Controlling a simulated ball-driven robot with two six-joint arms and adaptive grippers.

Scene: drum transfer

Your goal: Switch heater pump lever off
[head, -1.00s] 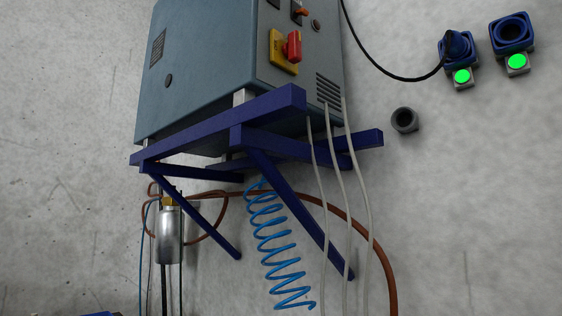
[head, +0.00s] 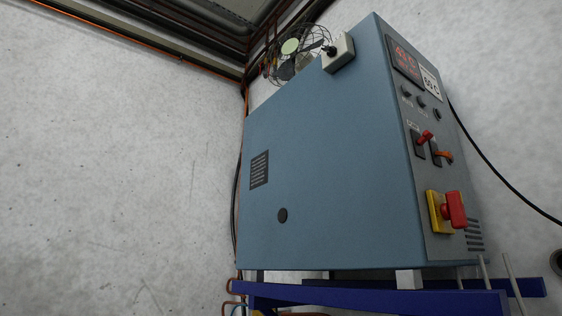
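The heater unit (head: 330,180) is a tall blue-grey cabinet on a blue bracket. Its narrow control panel faces right. Two levers sit mid-panel on dark plates: one with a red handle (head: 425,137) and one with an orange handle (head: 442,155). The labels by them are too small to read, so I cannot tell which is the pump lever. Below them is a red rotary switch (head: 455,210) on a yellow plate (head: 434,212). A red-lit display (head: 404,57) is at the top. Neither of my grippers is in view.
The blue bracket (head: 380,299) juts out under the cabinet. A small fan (head: 290,48) and a white box (head: 338,53) are at the cabinet's top. A black cable (head: 505,182) hangs at the right. Pipes run along the wall top. The left wall is bare.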

